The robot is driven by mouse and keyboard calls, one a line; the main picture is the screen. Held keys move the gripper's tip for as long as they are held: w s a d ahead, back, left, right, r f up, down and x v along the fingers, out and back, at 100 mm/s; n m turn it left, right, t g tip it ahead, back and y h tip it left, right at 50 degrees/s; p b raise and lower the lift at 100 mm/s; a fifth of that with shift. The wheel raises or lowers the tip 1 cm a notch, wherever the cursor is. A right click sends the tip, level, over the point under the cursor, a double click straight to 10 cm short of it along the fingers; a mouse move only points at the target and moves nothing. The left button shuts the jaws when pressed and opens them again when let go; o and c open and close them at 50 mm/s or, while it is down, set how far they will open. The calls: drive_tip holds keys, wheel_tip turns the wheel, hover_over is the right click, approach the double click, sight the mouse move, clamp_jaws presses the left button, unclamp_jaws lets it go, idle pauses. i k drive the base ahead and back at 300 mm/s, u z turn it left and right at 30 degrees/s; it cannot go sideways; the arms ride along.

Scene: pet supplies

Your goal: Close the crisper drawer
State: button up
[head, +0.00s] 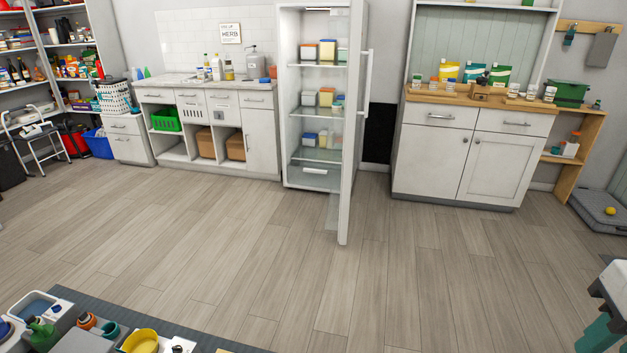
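The tall white refrigerator (284,110) stands against the back wall, with its door (345,190) swung open towards me. Its shelves hold boxes and tubs. At the bottom of the compartment is the clear crisper drawer (313,181), with a small white strip on its front. From this distance I cannot tell how far the drawer is pulled out. The open door edge stands just to its right. My gripper does not show clearly in this view.
Open wooden floor lies before the refrigerator. A white counter (262,146) stands left of it and a wood-topped cabinet (435,152) right. A grey-topped surface with several items (143,341) fills the bottom left. A white-and-teal object (607,335) is cut off at bottom right.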

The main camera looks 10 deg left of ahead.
sight(308, 170)
drive_tip(key=u, duration=0.5)
drive_tip(key=i, duration=3.95)
drive_tip(key=u, duration=1.45)
drive_tip(key=i, duration=2.95)
drive_tip(key=z, duration=2.15)
